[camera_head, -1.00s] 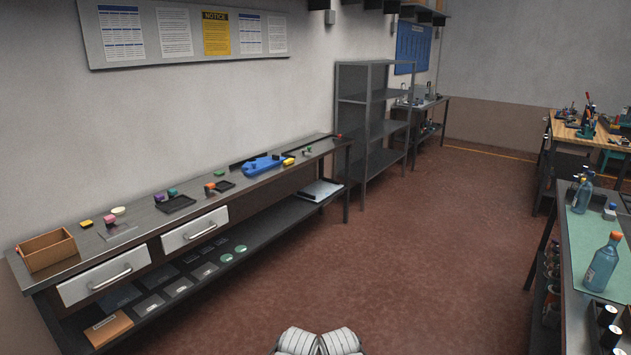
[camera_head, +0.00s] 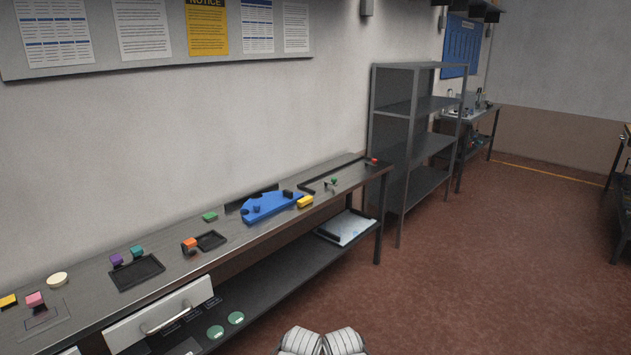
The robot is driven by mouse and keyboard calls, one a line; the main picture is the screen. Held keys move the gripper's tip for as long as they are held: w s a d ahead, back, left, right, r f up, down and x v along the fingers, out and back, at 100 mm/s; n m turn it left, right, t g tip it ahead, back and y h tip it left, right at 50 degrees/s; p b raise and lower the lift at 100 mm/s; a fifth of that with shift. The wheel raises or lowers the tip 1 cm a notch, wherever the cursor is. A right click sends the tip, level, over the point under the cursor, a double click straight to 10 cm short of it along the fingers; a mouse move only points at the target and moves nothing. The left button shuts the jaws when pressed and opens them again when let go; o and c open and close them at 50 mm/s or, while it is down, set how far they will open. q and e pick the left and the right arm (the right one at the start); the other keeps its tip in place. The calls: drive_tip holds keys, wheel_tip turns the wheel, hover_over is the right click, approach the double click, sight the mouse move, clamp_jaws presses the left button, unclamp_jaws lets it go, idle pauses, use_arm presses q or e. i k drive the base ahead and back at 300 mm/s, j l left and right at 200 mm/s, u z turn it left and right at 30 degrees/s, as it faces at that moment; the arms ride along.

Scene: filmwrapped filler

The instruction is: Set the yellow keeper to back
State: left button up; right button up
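A yellow block (camera_head: 305,201) sits at the right end of a blue fixture (camera_head: 272,206) on the long dark bench by the wall. The blue fixture also carries a dark block and a small blue knob. A second yellow block (camera_head: 8,300) lies at the left end of the bench; I cannot tell from the picture which one is called the keeper. Neither gripper shows.
The bench (camera_head: 225,241) also holds a pink block (camera_head: 35,299), a cream disc (camera_head: 57,279), dark trays (camera_head: 137,272) and an orange block (camera_head: 190,243). A grey shelf rack (camera_head: 418,105) stands beyond its right end. The red floor (camera_head: 480,280) to the right is clear.

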sight(309, 199)
drive_tip(key=i+l+u, duration=0.15)
drive_tip(key=i, duration=0.45)
drive_tip(key=i+j+u, duration=0.1)
drive_tip(key=i+j, duration=0.35)
drive_tip(key=i+j+u, duration=0.15)
drive_tip(key=i+j, duration=0.25)
drive_tip(key=i, duration=0.25)
